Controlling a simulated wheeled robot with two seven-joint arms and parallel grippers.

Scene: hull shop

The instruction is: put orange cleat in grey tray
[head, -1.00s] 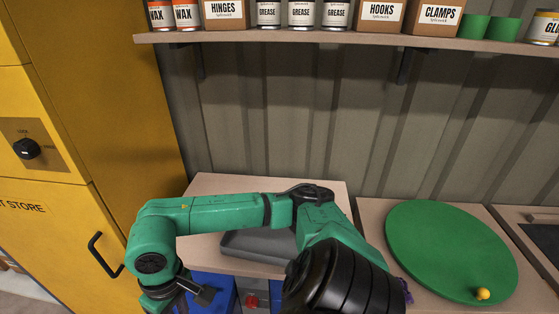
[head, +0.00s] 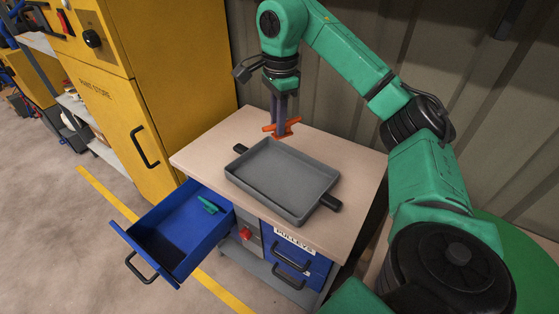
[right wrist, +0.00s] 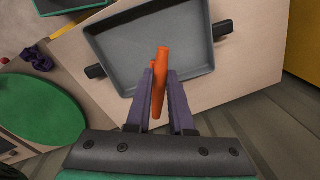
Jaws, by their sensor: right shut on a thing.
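An orange cleat (head: 283,127) is held in my right gripper (head: 284,117), which points down beside the far edge of the grey tray. In the right wrist view the cleat (right wrist: 160,84) sits between the purple fingers of the right gripper (right wrist: 161,98). The grey tray (head: 282,176) lies on the workbench and is empty, with black handles at two ends. The tray also shows in the right wrist view (right wrist: 128,48), past the cleat. The cleat appears above the bench, near the tray rim. My left gripper is not in view.
The wooden workbench (head: 212,153) has an open blue drawer (head: 177,236) at the left, with a teal cleat-like piece (head: 208,205) in it. A yellow cabinet (head: 172,75) stands at the left. A green round board (head: 515,262) is at the right.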

